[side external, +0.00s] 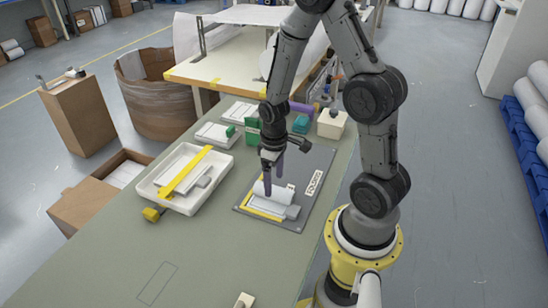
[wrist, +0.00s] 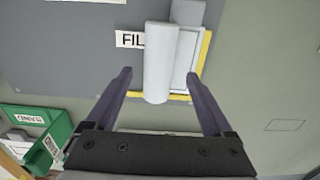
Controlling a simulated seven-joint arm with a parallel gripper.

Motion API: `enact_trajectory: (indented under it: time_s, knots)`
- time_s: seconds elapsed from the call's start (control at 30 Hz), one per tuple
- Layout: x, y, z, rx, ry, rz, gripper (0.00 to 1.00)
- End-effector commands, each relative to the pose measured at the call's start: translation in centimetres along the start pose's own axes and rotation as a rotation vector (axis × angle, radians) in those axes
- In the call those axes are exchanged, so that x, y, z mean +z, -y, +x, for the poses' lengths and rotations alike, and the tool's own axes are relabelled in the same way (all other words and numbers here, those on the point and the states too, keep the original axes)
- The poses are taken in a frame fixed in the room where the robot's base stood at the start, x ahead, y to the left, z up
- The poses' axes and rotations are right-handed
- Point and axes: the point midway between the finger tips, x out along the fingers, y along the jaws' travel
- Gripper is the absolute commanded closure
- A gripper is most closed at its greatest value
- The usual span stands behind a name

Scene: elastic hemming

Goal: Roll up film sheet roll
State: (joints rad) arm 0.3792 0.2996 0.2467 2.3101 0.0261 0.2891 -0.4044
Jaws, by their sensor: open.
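The film sheet roll (wrist: 157,65) is a white cylinder in the wrist view, lying along the left side of a pale flat sheet or tray (wrist: 184,58) with a yellow edge. In the side view the roll (side external: 274,188) lies on the grey mat (side external: 312,160), with the yellow strip (side external: 262,209) in front of it. My gripper (wrist: 160,75) is open, with its two purple fingers on either side of the roll's near end and visible gaps to it. In the side view my gripper (side external: 273,177) is low over the mat. Whether the fingers touch the mat is unclear.
A white tray (side external: 157,197) with a yellow bar stands to the left of the mat. Green bins (side external: 252,130), a small white box (side external: 332,121) and flat white trays stand behind it. The near part of the green table (side external: 215,255) is mostly clear.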

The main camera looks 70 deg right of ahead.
Motion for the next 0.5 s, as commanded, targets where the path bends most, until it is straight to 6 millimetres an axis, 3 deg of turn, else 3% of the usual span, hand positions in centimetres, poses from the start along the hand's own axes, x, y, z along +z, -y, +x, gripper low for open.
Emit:
enact_trajectory:
  time_s: [0.2,0.5]
  knots:
    - [-0.2,-0.1,-5.1,0.003,-0.008,0.001,0.14]
    - [0.0,0.0,-9.2,0.001,-0.002,0.0,0.14]
